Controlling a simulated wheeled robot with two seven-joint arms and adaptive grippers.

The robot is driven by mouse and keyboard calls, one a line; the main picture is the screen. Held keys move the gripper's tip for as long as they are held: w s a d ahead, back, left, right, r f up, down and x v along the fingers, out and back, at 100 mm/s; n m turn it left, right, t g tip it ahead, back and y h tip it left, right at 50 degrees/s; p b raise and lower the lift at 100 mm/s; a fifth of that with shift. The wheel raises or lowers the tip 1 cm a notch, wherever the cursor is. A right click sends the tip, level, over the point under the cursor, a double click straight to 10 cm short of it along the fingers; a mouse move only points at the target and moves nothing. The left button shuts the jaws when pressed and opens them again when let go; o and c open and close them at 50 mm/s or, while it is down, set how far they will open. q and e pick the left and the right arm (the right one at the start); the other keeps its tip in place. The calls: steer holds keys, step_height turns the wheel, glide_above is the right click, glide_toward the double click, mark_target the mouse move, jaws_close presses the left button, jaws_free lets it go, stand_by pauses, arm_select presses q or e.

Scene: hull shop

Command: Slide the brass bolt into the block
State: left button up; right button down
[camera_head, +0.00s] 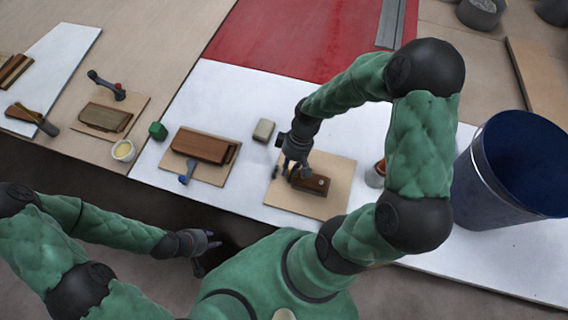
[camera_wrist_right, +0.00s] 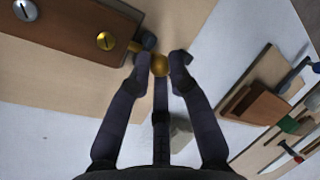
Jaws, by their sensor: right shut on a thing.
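The block (camera_head: 312,184) is brown wood and lies on a tan board at the middle of the white bench in the head view. It also shows at the upper left of the right wrist view (camera_wrist_right: 75,25), with a round brass screw head on its face. The brass bolt (camera_wrist_right: 159,65) shows its round knob between my right fingertips, beside the block's end. A short brass piece shows at that end; how far the bolt is in is hidden. My right gripper (camera_head: 291,171) is shut on the bolt. My left gripper (camera_head: 206,250) is apart from the bench, fingers spread and empty.
A large blue bucket (camera_head: 477,178) stands at the right. Another wooden block (camera_head: 202,145) lies on a board to the left, with a blue-handled tool (camera_head: 187,172) and a green cube (camera_head: 158,131) near it. A pale block (camera_head: 263,130) stands behind my right gripper.

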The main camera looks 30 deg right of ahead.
steer(key=shift+s, duration=0.1)
steer(key=c, duration=1.4)
jaws_free()
steer(key=shift+o, duration=1.3)
steer(key=shift+s+d, duration=0.1)
steer(key=shift+d, duration=0.05)
steer(key=shift+d+r, duration=0.1)
steer(key=shift+r, duration=0.25)
steer(key=v, duration=1.1)
steer(key=shift+r, duration=0.1)
